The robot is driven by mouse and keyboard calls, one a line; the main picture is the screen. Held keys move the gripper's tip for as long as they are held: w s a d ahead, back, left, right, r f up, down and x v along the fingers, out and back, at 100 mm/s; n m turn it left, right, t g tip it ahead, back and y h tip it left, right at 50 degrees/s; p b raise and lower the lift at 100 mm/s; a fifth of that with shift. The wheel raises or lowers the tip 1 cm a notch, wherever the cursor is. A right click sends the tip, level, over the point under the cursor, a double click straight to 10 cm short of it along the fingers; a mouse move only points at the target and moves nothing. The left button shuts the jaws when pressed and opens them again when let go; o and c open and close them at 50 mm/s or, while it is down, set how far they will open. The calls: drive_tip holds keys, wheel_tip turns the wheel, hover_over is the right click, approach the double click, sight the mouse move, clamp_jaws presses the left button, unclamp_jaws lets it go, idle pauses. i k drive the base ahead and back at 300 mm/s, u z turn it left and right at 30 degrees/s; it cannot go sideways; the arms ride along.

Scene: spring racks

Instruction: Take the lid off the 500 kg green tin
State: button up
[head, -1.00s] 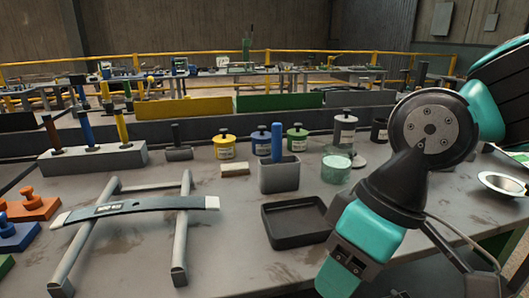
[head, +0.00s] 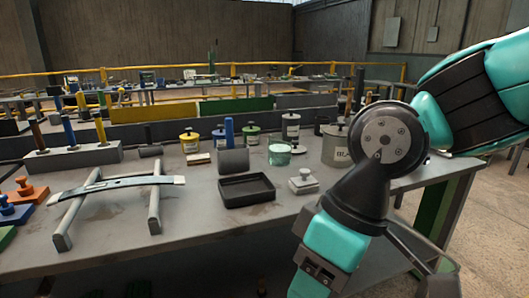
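The green tin (head: 250,136) stands upright among other tins toward the back of the bench, small in the head view. A dark knob shows on its top, so its lid appears to be on. I cannot read its label. My arm reaches in from the right and bends down in front of the bench's right part, well apart from the green tin. My gripper's fingertips are not visible, so its state is hidden.
Yellow (head: 190,142), blue (head: 219,138) and pale (head: 290,130) tins flank the green one.

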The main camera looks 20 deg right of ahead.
sight(251, 128)
drive_tip(key=u, duration=0.05)
drive_tip(key=k, duration=0.5)
drive_tip(key=z, duration=0.75)
drive_tip(key=i, duration=1.25)
drive_tip(key=u, duration=0.65)
drive_tip(key=k, duration=0.45)
drive_tip(key=z, duration=0.55)
drive_tip(key=i, duration=0.7)
drive_tip(key=u, duration=0.7)
